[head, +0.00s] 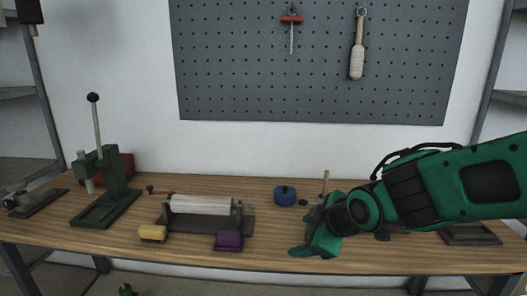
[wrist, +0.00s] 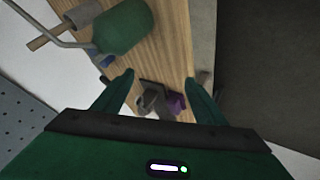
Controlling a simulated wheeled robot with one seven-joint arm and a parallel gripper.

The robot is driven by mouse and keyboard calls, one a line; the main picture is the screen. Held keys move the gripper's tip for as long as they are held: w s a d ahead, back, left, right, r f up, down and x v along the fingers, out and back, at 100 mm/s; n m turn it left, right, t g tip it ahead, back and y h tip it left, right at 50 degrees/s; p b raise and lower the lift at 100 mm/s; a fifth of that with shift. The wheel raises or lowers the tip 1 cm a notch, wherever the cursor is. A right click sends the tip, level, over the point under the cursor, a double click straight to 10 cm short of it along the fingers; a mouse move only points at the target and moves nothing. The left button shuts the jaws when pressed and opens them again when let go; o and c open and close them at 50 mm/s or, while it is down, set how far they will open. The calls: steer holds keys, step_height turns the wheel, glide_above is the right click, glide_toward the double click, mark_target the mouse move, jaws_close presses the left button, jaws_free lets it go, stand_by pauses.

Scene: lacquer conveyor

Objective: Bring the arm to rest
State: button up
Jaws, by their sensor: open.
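My gripper (head: 306,236) is green and hangs over the right half of the wooden bench in the head view, with the green arm reaching in from the right edge. In the wrist view its two fingers stand wide apart with an empty gap (wrist: 160,88) between them. Beyond the gap lie the bench top, a grey fixture (wrist: 151,98) and a purple block (wrist: 176,104). In the head view the gripper is to the right of that purple block (head: 229,240), apart from it. The arm hides part of the bench's right side.
The bench (head: 270,256) holds a green lever press (head: 107,200), a white roller (head: 200,204) on its fixture, a yellow block (head: 152,233) and a blue round pot (head: 285,194). A green cylinder (wrist: 122,27) is close in the wrist view. A pegboard (head: 230,60) hangs behind.

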steer(key=s+d+f+m+g+h, duration=0.15)
steer(key=s+d+m, duration=0.3)
steer(key=d, duration=0.65)
steer(key=s+d+m+g+h, duration=0.1)
steer(key=s+d+m+h, duration=0.3)
steer(key=d, duration=0.6)
steer(key=s+d+m+g+y, duration=0.1)
steer(key=s+d+m+g, duration=0.1)
steer(key=s+d+m, duration=0.3)
steer(key=s+d+m+g+y, duration=0.1)
steer(key=s+d+m+g, duration=0.2)
steer(key=s+m, duration=0.3)
steer(key=s+d, duration=0.1)
steer(key=s, duration=0.4)
steer(key=shift+d, duration=0.4)
steer(key=shift+f+m, duration=0.1)
steer(key=shift+m, duration=0.15)
steer(key=shift+w+f, duration=0.25)
steer(key=shift+w, duration=0.3)
